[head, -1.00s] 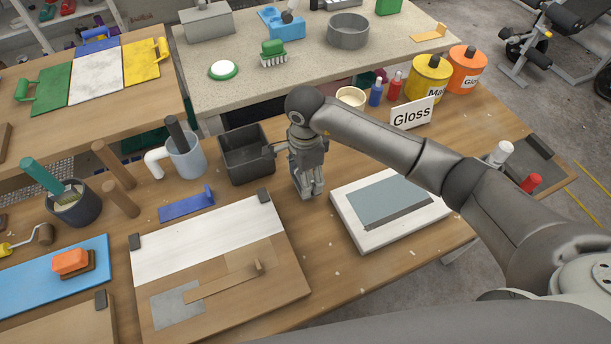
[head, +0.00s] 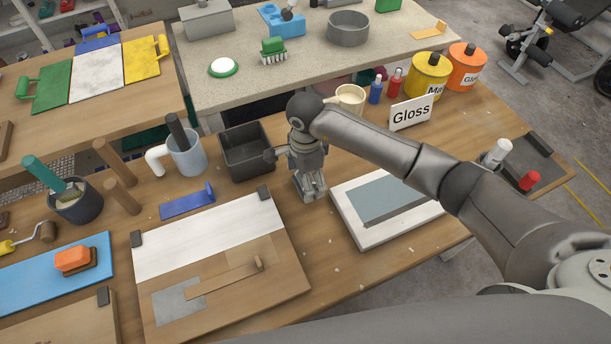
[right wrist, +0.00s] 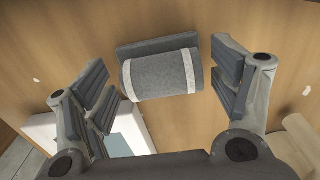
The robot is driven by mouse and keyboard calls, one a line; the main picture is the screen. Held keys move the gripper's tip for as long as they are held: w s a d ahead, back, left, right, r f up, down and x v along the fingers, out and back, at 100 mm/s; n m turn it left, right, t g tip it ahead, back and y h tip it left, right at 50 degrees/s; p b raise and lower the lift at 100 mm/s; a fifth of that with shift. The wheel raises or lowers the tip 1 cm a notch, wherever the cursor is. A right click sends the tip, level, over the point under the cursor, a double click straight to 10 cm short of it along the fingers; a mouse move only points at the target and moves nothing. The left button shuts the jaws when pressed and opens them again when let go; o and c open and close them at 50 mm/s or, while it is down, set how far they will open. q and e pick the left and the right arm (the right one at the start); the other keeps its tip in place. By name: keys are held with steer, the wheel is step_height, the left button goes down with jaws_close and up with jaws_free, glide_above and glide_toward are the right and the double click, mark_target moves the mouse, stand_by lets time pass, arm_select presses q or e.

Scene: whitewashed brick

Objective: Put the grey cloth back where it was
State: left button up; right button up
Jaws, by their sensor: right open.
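The grey cloth (right wrist: 160,72) shows in the right wrist view as a rolled grey bundle with pale bands near its ends. It appears to lie on the wooden bench. My right gripper (right wrist: 165,92) is open, with one finger pair on each side of the cloth and gaps between. In the head view my right gripper (head: 311,189) points down at the bench, between the dark grey bin and the white-framed panel. I cannot make out the cloth there; the gripper seems to hide it. My left gripper is not in view.
The dark bin (head: 247,153) stands just left of my right gripper. The white-framed panel (head: 361,234) lies to its right and a wooden board (head: 285,277) lies in front. A cream cup (head: 350,99) and the Gloss sign (head: 411,113) stand behind my forearm.

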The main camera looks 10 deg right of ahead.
steer(key=shift+r, duration=0.1)
steer(key=shift+w+r, duration=0.1)
steer(key=shift+r, duration=0.15)
step_height(320, 180, up, 12)
steer(key=b, duration=0.2)
steer(key=shift+f+b, duration=0.2)
steer(key=shift+b, duration=0.15)
